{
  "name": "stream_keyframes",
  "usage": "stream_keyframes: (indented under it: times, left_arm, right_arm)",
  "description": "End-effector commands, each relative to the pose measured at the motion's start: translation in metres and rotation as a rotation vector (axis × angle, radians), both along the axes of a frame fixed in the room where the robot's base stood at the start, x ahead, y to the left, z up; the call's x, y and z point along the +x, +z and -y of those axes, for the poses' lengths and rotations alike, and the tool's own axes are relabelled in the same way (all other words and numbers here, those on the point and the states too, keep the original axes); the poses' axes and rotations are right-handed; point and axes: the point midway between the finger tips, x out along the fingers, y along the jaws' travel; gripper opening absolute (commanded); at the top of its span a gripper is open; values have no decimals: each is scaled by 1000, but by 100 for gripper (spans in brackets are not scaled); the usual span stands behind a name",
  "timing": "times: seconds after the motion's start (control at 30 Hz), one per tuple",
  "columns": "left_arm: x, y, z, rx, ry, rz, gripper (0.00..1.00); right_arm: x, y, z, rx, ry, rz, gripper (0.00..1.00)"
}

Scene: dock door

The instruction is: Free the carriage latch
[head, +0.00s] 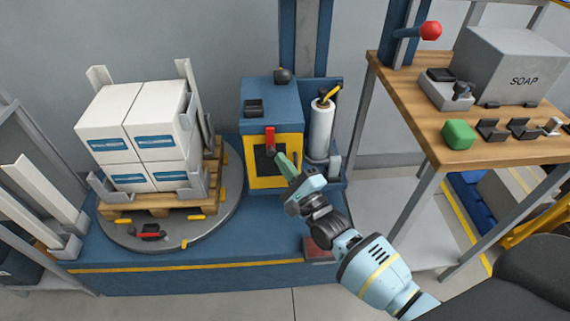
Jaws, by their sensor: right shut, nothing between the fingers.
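A red latch handle (269,139) hangs on the front of the blue and yellow carriage (258,178), at the foot of the blue mast. My right gripper (280,160) is in front of the carriage, its green fingertips close together just below and right of the red handle. It is shut and empty. I cannot tell whether the fingertips touch the handle or the dark recess behind it. My left gripper is out of view.
A turntable (120,233) at left carries a pallet of white boxes (136,134). A film roll (320,130) stands right of the carriage. A wooden bench (402,82) at right holds a grey SOAP box (510,67), a green block (458,134) and a red-knobbed lever (430,31).

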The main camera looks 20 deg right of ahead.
Motion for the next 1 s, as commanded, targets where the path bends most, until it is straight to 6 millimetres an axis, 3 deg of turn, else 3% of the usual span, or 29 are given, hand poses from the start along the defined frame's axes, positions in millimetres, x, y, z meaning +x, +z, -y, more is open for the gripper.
stream_keyframes:
  times: [0.77,1.0]
  left_arm:
    - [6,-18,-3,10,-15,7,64]
    - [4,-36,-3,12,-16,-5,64]
  right_arm:
    - [3,-5,-9,135,0,38,0]
    - [4,-10,-16,231,1,64,0]
